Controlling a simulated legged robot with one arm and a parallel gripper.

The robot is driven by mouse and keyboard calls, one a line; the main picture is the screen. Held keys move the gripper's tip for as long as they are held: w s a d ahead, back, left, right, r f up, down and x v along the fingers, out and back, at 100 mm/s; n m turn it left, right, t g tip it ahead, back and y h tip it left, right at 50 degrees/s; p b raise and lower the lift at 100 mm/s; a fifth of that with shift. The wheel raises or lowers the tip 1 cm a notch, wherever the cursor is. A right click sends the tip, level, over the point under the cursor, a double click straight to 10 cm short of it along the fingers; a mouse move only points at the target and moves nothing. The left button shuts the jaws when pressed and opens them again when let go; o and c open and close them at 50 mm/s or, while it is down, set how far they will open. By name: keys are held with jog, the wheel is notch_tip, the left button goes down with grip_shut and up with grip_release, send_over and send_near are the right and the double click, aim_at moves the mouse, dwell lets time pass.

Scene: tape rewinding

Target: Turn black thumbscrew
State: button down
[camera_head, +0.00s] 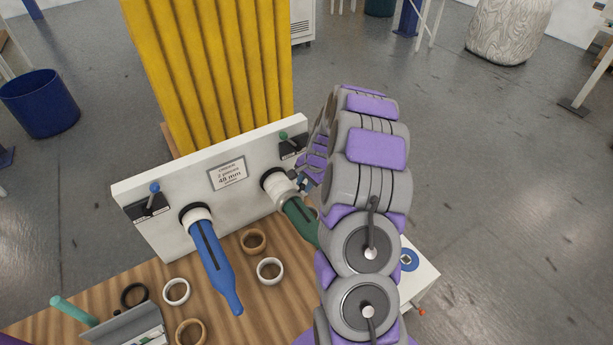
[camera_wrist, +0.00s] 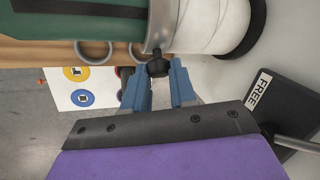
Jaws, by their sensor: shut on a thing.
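The black thumbscrew (camera_wrist: 158,67) sticks out from the grey metal collar (camera_wrist: 160,25) in the wrist view. The collar is between a white roll (camera_wrist: 200,25) and a dark green tapered piece (camera_wrist: 85,20). My gripper (camera_wrist: 159,80) has two blue fingers, one on each side of the thumbscrew, and is shut on it. The exact contact faces are hard to see. In the head view, my arm hides most of the gripper, and the green piece (camera_head: 298,218) projects from the right side of the white panel (camera_head: 160,225).
A blue tapered piece (camera_head: 213,265) projects from the panel's left side. A lever with a green knob (camera_head: 283,136) is above the green piece; its plate reads FREE (camera_wrist: 257,97) in the wrist view. Several rings, including a white ring (camera_head: 270,270), lie on the wooden tabletop (camera_head: 235,305).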

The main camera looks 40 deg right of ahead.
jog(key=m+g+p, duration=0.1)
jog(key=p, duration=0.1)
jog(key=shift+w+r+p, duration=0.1)
jog(key=shift+r+p, duration=0.25)
jog(key=shift+a+f+m+p, duration=0.15)
jog(key=shift+m+p, duration=0.25)
jog(key=shift+p, duration=0.25)
jog(key=shift+w+m+g+p, duration=0.1)
jog(key=shift+m+g+p, duration=0.2)
jog(key=shift+g+p, duration=0.15)
jog(key=shift+w+f+m+g+p, duration=0.1)
jog(key=shift+m+g+p, duration=0.35)
jog(key=shift+m, duration=0.15)
jog(key=shift+w+f+m+g, duration=0.1)
jog(key=shift+m+g, duration=0.7)
jog(key=shift+m, duration=0.1)
jog(key=c, duration=0.9)
grip_release()
jog(key=shift+a, duration=0.1)
